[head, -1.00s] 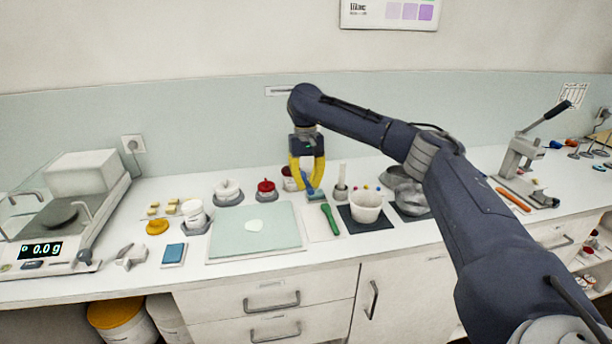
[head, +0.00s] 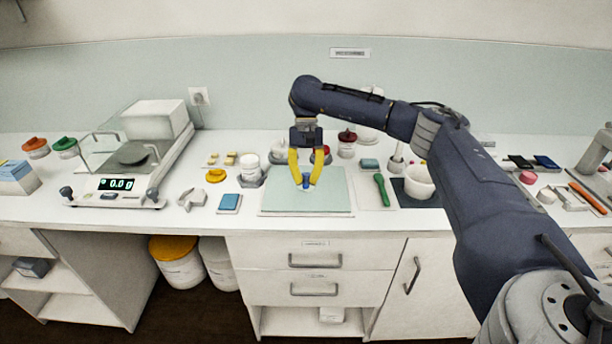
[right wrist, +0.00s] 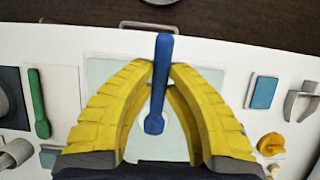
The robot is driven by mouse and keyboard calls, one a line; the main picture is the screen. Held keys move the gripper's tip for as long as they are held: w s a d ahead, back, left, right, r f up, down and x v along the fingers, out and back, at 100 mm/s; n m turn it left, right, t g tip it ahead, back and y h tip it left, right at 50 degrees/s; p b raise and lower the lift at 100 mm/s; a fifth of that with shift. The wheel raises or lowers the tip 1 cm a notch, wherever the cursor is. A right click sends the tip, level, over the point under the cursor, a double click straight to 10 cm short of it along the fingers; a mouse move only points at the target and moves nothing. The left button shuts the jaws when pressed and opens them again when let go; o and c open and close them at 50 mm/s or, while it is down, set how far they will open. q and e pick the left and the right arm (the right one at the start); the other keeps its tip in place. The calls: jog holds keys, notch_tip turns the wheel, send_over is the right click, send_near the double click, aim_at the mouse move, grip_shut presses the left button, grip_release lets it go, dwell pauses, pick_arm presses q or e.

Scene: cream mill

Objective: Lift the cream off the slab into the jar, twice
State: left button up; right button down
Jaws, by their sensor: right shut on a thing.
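My right gripper (head: 305,185), with yellow fingers, is shut on a blue tool (right wrist: 160,95) above the pale green slab (head: 336,196). In the right wrist view the tool stands between the fingers (right wrist: 161,68), and the slab (right wrist: 104,69) lies beneath. In the head view only the tool's small blue end shows, low between the fingertips; I cannot tell whether it touches the slab. A white jar (head: 250,165) stands in a grey holder left of the slab. My left gripper is not in view.
A green spatula (head: 382,190) lies right of the slab, near a white bowl (head: 419,183) on a dark mat. A blue block (head: 229,203) and an orange lid (head: 215,175) lie to the left. The balance (head: 117,188) reads 0.0 g. A red-lidded jar (head: 346,141) stands behind.

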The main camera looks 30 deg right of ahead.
jog(key=shift+f, duration=1.85)
jog(key=shift+f, duration=0.75)
dwell(1.1)
jog(key=shift+r, duration=0.1)
jog(key=shift+r, duration=2.9)
jog(key=shift+r, duration=0.1)
